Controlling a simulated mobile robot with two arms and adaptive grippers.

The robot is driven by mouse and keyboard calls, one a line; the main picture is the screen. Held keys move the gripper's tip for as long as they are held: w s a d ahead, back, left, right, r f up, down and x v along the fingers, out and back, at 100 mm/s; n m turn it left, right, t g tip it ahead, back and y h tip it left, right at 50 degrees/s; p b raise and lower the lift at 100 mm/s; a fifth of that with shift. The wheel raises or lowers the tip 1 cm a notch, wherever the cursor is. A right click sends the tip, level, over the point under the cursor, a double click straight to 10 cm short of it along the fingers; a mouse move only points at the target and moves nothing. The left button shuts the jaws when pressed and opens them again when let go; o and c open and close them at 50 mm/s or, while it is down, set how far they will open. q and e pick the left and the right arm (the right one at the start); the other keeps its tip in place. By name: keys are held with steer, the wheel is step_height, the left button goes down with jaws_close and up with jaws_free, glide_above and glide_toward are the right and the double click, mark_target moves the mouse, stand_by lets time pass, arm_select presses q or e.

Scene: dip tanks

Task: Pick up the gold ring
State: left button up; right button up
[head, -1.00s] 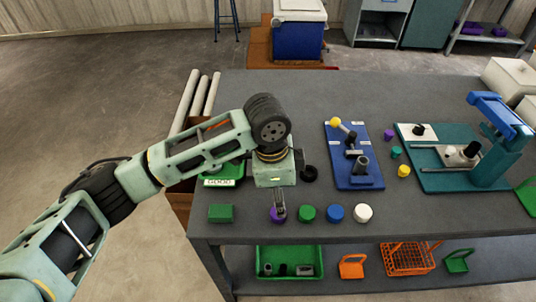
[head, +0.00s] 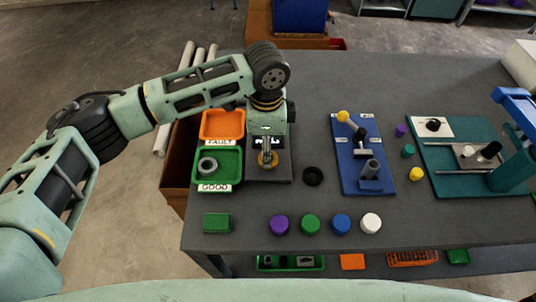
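A small gold ring (head: 267,160) shows on a dark board (head: 283,174) near the left side of the grey table. My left gripper (head: 267,157) points down from the arm's wrist, with its fingertips at the ring. In this view I cannot tell whether the fingers are around the ring, inside it or just above it, nor whether they are closed on it. The gripper body and wrist hide part of the board and a sign behind. My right gripper is not in view.
A black ring (head: 313,176) lies right of the board. Several coloured caps stand in front. A blue fixture (head: 350,184) stands to the right.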

arm_select(q)
step_height(320, 180, down, 4)
steer(key=shift+d+r+p, duration=0.15)
steer(key=shift+p, duration=0.65)
steer(key=shift+w+f, duration=0.2)
steer(key=shift+f, duration=0.55)
steer(key=shift+c, duration=1.4)
steer(key=c, duration=0.7)
jaws_close()
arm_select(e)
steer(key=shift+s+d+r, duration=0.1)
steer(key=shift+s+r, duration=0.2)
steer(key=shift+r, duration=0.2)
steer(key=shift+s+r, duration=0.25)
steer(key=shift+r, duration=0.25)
